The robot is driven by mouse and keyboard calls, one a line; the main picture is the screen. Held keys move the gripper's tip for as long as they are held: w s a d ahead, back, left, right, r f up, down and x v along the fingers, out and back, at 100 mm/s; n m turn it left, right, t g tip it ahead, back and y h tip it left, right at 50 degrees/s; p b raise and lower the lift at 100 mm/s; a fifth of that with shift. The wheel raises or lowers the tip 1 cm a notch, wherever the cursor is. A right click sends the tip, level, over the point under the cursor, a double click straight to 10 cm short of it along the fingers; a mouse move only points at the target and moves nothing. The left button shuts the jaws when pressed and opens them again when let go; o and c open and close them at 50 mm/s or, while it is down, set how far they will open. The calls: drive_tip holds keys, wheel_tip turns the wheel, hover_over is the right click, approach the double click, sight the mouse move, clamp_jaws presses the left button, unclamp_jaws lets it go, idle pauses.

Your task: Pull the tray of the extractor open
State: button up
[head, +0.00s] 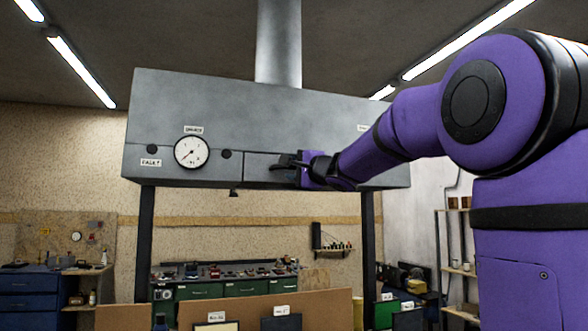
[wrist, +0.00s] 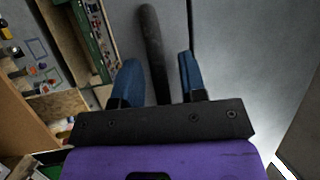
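The extractor (head: 330,115) is a large grey metal hood on dark posts. Its tray front (head: 262,168) is a grey panel in the lower front, right of the dial, and looks flush with the hood. My gripper (head: 284,162) is at the right part of this panel. In the wrist view, a dark bar handle (wrist: 150,30) runs between the two blue fingers of my gripper (wrist: 158,60). The fingers are apart, with a narrow gap on each side of the bar. In the head view my gripper hides most of the handle.
A round white dial (head: 191,152) and dark knobs are left of the tray front. A workbench (head: 225,288) with green drawers stands behind and below the hood. A brown panel (head: 265,307) stands low in front. Shelves (head: 458,270) are at the right.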

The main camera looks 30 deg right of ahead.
clamp_jaws()
drive_tip(key=shift+s, duration=0.15)
drive_tip(key=s+a, duration=0.3)
drive_tip(key=s, duration=0.8)
drive_tip(key=s+a, duration=0.3)
drive_tip(key=s, duration=0.7)
drive_tip(key=shift+s, duration=0.35)
drive_tip(key=shift+a+f, duration=0.1)
unclamp_jaws()
